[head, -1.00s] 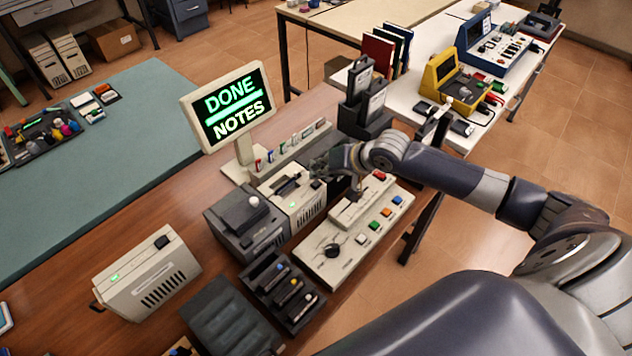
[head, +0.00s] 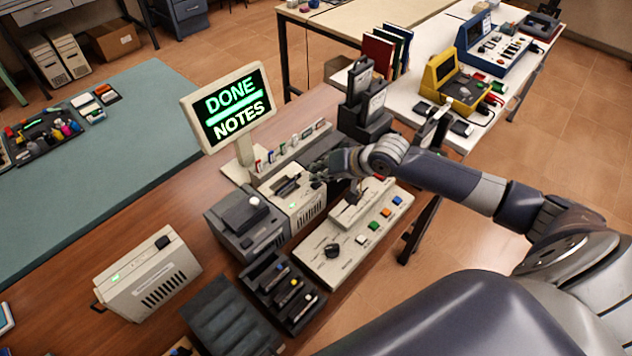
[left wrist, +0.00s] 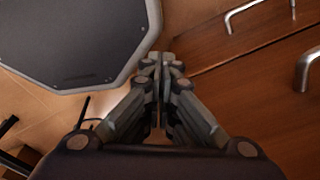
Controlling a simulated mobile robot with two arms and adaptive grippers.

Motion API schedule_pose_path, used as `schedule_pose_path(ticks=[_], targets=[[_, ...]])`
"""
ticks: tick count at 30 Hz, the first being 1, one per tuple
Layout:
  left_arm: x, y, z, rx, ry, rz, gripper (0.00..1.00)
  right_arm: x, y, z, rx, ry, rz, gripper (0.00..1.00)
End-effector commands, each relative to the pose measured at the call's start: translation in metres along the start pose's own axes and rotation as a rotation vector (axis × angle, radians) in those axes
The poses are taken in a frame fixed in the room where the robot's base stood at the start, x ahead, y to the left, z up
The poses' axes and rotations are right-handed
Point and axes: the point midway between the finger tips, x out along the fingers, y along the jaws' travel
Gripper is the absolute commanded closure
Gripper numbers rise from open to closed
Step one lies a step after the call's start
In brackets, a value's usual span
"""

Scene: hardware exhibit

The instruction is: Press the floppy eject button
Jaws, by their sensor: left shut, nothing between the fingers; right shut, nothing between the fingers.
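A cream box (head: 305,211) with a dark slotted top and a small green light stands mid-table. It looks like the floppy drive, but I cannot make out its eject button. My right gripper (head: 322,171) is shut and empty, low over the far right end of this box. I cannot tell whether its tips touch the box, and they hide part of its top. My left gripper (left wrist: 160,62) shows only in the left wrist view. It is shut and empty, away from the devices, with brown drawer fronts and floor behind it.
A monitor (head: 228,106) reading "DONE NOTES" stands behind the box. A dark grey unit (head: 236,222) is at its left, and a cream panel with coloured buttons (head: 340,250) at its right. Another cream box (head: 150,280) stands left.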

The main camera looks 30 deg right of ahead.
Motion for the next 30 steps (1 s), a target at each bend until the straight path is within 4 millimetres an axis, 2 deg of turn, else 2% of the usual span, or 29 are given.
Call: schedule_pose_path(ticks=[30], targets=[[0.0007, 0.0006, 0.0, 0.0, 0.0, 0.001, 1.0, 0.006, 0.0044, 0.0049, -0.001, -0.001, 0.001, 1.0]])
